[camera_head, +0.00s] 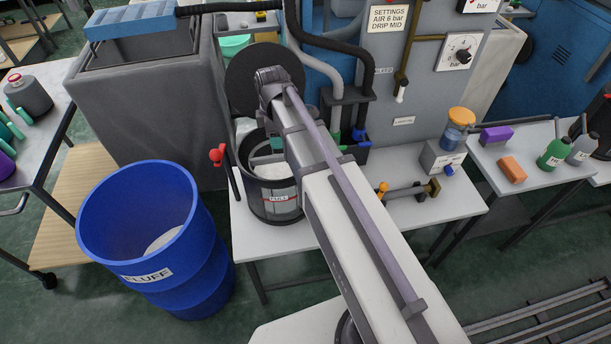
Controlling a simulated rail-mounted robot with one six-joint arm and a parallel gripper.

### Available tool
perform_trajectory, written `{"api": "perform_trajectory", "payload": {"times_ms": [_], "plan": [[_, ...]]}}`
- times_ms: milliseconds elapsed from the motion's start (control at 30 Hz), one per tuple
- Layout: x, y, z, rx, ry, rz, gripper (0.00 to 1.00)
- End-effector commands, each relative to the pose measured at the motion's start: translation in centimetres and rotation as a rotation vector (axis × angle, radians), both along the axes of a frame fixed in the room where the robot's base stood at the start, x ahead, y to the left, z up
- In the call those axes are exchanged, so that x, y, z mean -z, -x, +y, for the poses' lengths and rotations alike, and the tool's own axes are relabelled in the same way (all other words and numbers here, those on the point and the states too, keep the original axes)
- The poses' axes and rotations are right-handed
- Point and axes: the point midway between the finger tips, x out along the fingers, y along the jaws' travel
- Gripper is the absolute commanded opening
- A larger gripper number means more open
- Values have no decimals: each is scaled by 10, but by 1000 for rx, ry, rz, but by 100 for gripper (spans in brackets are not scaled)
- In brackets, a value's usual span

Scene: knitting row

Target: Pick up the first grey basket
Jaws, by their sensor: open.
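I make out no thing that is clearly a grey basket. A dark grey round container (275,207) with a white and red label stands on the white bench, left of the middle. Its open top is partly covered by my arm, and something pale shows inside. A dark round disc (239,68) stands behind it, perhaps its lid. My arm reaches from the lower right up over the container.
A blue drum (120,240) labelled FLUFF stands on the floor at left. A large grey bin (150,120) is behind it. The white bench (445,208) holds brass-ended fittings (410,191) and a grey box (440,158). A grey machine panel (415,105) with hoses closes off the back.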

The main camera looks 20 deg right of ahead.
Motion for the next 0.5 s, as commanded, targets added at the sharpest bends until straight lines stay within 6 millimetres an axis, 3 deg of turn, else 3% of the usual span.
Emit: {"api": "perform_trajectory", "payload": {"times_ms": [233, 500], "plan": [[6, 1, 0, -70, 0, 0, 46], [59, 1, 0, -68, 0, 0, 46]]}}
